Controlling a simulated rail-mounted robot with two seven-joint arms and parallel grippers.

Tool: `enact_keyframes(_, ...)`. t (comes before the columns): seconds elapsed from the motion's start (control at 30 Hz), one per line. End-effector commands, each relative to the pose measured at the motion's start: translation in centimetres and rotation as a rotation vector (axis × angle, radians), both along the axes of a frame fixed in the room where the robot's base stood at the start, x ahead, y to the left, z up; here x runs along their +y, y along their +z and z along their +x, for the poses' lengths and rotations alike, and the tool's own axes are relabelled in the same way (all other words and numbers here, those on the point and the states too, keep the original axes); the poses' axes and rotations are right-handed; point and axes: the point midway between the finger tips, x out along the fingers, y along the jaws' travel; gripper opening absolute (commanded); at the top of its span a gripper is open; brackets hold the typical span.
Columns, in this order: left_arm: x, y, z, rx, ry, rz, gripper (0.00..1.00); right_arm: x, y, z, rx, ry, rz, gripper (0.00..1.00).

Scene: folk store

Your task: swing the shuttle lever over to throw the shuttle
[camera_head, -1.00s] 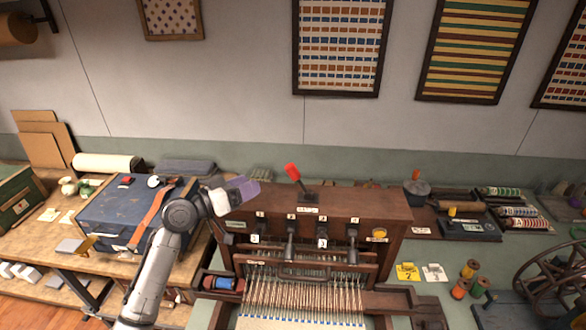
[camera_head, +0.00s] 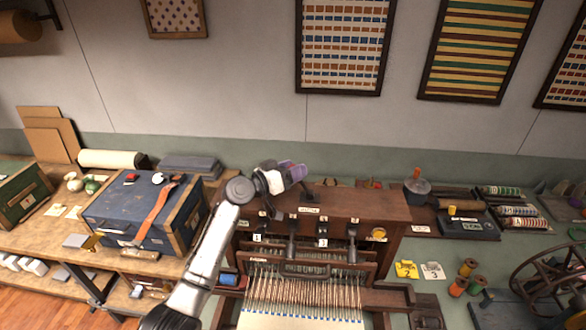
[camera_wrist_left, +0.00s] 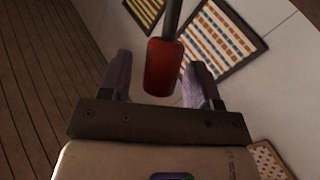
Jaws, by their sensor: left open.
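The shuttle lever, a dark shaft with a red grip, stands on top of the wooden loom (camera_head: 385,205). In the head view my left gripper (camera_head: 298,172) is over the lever and hides its red grip; only the dark lower part (camera_head: 309,193) shows. In the left wrist view the red grip (camera_wrist_left: 163,68) lies between the two open purple fingers of my left gripper (camera_wrist_left: 160,82), with visible gaps on both sides. The shuttle (camera_head: 230,281), with blue thread, sits at the loom's left side. My right gripper is not in view.
A blue trunk (camera_head: 120,212) with an orange strap stands on the wooden table to the left. Several small levers (camera_head: 291,240) line the loom's front. Number cards (camera_head: 405,268), thread spools (camera_head: 467,267) and a spinning wheel (camera_head: 555,275) are to the right.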

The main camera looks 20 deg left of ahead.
Motion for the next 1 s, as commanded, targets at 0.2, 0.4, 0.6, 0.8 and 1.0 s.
enact_keyframes(0.2,-0.12,0.02,0.15,-0.001,0.0,0.001,0.57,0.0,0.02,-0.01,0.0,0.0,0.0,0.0)
enact_keyframes(0.4,-0.11,0.03,0.14,-0.001,0.0,0.001,0.49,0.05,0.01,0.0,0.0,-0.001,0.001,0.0)
enact_keyframes(0.6,-0.11,0.02,0.13,0.0,0.0,0.0,0.3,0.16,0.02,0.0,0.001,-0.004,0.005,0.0)
enact_keyframes(0.8,-0.09,0.01,0.13,0.0,0.0,0.0,0.11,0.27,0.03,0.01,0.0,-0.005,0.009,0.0)
enact_keyframes(1.0,-0.09,0.01,0.13,-0.001,0.0,0.001,0.0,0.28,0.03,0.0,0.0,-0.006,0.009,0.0)
